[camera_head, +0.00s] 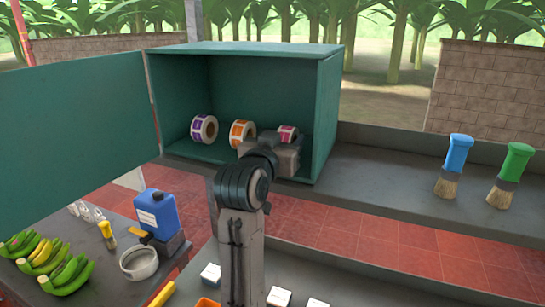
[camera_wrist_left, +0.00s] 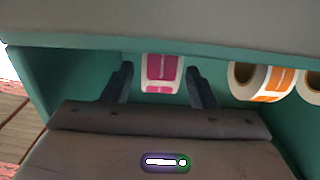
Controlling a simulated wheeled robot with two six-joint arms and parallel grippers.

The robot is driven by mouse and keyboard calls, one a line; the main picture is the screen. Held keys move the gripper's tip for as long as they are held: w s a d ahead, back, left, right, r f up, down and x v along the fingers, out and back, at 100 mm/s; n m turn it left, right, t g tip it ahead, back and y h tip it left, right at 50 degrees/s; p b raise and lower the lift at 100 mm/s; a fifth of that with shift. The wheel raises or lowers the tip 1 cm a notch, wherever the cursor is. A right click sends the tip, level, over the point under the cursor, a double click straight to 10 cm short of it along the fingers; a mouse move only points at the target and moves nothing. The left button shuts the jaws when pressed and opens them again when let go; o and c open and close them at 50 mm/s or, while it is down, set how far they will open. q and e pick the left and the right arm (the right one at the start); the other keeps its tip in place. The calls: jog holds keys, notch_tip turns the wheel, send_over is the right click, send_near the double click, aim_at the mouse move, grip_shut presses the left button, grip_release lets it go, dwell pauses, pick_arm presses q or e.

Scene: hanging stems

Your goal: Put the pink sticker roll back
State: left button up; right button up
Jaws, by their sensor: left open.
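The pink sticker roll (camera_head: 287,132) is inside the green cabinet (camera_head: 328,115), at the right end of a row of rolls. My left gripper (camera_head: 275,146) is inside the cabinet and partly hides the roll in the head view. In the left wrist view, the pink roll (camera_wrist_left: 161,74) sits between the two open fingers of the left gripper (camera_wrist_left: 160,82), with a gap visible on each side. My right gripper is not in view.
An orange roll (camera_head: 241,133) and a purple roll (camera_head: 204,129) stand left of the pink one. The cabinet door (camera_head: 75,135) is open to the left. A blue brush (camera_head: 454,160) and a green brush (camera_head: 511,170) stand on the counter at right.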

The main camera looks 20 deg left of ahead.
pick_arm(q)
jog(key=s+b, duration=0.2)
jog(key=s, duration=0.7)
jog(key=shift+s+a+b, duration=0.15)
jog(key=shift+s+b, duration=0.05)
jog(key=shift+b, duration=0.15)
jog(key=shift+f, duration=0.1)
